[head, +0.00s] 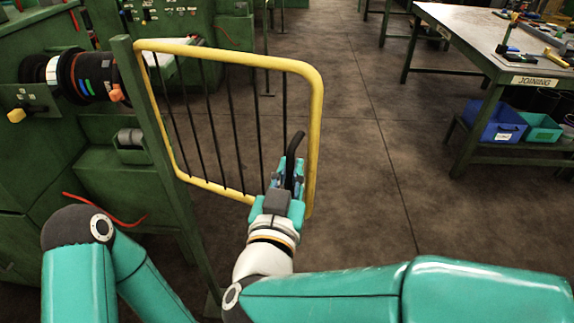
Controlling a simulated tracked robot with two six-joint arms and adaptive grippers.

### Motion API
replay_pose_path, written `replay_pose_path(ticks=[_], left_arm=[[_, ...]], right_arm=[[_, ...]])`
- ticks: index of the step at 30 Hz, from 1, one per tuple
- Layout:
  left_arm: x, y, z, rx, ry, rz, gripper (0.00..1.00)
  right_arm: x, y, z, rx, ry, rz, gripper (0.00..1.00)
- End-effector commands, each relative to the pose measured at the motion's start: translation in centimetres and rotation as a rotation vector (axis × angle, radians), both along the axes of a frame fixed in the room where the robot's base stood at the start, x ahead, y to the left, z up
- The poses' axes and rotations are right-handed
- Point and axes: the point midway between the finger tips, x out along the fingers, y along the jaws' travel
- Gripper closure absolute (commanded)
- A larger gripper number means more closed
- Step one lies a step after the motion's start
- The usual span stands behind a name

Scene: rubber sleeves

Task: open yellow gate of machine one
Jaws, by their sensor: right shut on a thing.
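The yellow gate (318,110) is a rounded tubular frame with several thin black vertical bars. Its left side runs along a green post (150,130) beside the green machine (50,150), and the gate reaches right over the floor. My right gripper (288,176) is shut on the gate at its lower right, close to the free side of the frame.
The machine has a black roller (88,76) with coloured marks, an orange knob (15,115) and a red cable (105,212). A table labelled JOINING (455,22) stands at the upper right, with a blue bin (497,121) and a teal bin (540,127) below. The floor between is clear.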

Motion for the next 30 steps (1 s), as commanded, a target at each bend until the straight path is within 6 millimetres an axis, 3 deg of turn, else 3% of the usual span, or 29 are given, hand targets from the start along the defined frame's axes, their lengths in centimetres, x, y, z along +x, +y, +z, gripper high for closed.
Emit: replay_pose_path(ticks=[6,7,12,23,30], left_arm=[[0.0,0.0,0.0,0.000,0.000,0.000,1.00],[0.0,0.0,0.0,0.000,0.000,0.000,1.00],[0.0,0.0,0.0,0.000,0.000,0.000,1.00],[0.0,0.0,0.1,0.000,0.000,0.000,1.00],[0.0,0.0,0.1,0.000,0.000,0.000,1.00]], right_arm=[[0.0,0.3,0.1,-0.001,-0.003,0.012,1.00],[0.0,0.3,0.1,-0.001,-0.003,0.012,0.85],[0.0,0.2,0.1,-0.001,-0.003,0.008,0.61],[0.1,-0.1,0.4,0.002,-0.001,0.001,0.61],[0.1,-0.2,3.6,0.006,-0.004,0.000,0.61]])
